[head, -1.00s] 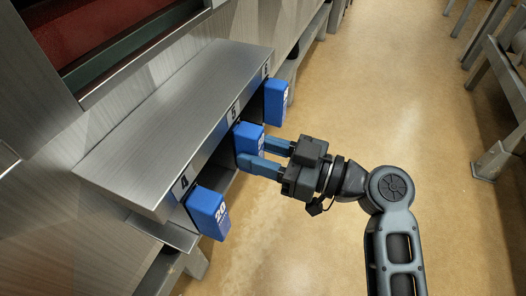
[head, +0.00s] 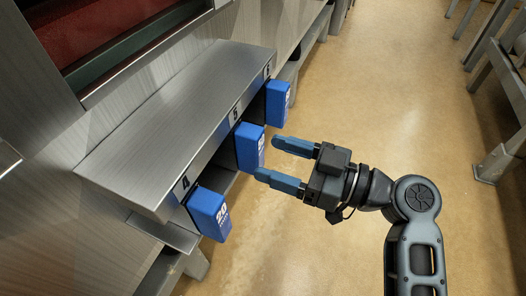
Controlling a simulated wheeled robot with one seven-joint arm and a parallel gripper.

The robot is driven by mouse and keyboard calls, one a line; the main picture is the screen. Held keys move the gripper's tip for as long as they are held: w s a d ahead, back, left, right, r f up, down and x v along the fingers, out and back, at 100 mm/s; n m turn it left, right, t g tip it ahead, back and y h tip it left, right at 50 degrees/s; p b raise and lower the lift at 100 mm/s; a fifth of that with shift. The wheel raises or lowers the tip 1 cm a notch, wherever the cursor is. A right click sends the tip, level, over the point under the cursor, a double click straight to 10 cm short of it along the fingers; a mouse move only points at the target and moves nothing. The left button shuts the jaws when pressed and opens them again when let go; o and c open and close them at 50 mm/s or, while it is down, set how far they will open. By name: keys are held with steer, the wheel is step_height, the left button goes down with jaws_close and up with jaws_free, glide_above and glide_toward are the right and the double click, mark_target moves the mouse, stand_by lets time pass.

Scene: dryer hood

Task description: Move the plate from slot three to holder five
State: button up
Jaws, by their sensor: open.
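A blue plate (head: 250,147) with white print sits upright in holder five, under the label 5 on the metal shelf unit (head: 175,115). My gripper (head: 267,160) is open, with its two blue fingers pointing left. The fingertips are just to the right of this plate, clear of it, and nothing is between them. Slot three is not in view.
Another blue plate (head: 209,213) sits under label 4 at the near end of the unit, and one (head: 278,103) sits under label 6 at the far end. The tan floor (head: 390,90) on the right is open. Metal frame legs (head: 495,160) stand at the right edge.

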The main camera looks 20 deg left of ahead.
steer(key=shift+s+d, duration=0.1)
steer(key=shift+d, duration=1.95)
steer(key=shift+f, duration=0.1)
